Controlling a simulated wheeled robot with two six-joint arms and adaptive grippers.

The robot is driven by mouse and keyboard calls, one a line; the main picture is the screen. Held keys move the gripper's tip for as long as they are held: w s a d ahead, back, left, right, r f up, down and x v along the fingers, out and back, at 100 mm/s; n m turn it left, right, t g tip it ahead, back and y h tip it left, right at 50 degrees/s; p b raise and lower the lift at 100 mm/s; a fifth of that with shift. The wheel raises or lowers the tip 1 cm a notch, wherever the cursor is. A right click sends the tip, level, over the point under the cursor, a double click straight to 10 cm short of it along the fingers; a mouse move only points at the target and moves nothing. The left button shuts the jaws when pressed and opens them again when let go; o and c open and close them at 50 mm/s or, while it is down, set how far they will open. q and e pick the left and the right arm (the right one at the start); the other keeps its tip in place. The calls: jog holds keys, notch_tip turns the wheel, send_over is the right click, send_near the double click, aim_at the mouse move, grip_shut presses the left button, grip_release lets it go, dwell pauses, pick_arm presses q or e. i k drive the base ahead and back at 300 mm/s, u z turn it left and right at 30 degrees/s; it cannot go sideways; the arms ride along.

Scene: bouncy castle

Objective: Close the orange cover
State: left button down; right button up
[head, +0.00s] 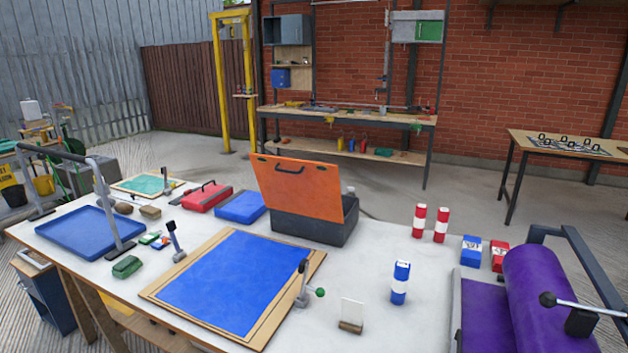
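The orange cover (298,192) is a flat lid with a dark handle (289,169) near its upper edge. It stands raised and tilted on a dark grey box (312,229) at the middle back of the white table. The box's inside is mostly hidden behind the cover; a small pale round thing (350,190) shows at its right end. Neither of my grippers is in view.
A blue panel in a wooden frame (230,285) lies in front of the box. A blue case (240,207) and a red case (206,196) lie to its left. Red-white cylinders (419,221) stand to its right. A purple roller (545,300) fills the right corner.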

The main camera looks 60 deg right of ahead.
aim_at(311, 190)
jog(key=i, duration=1.1)
jog(key=z, duration=2.05)
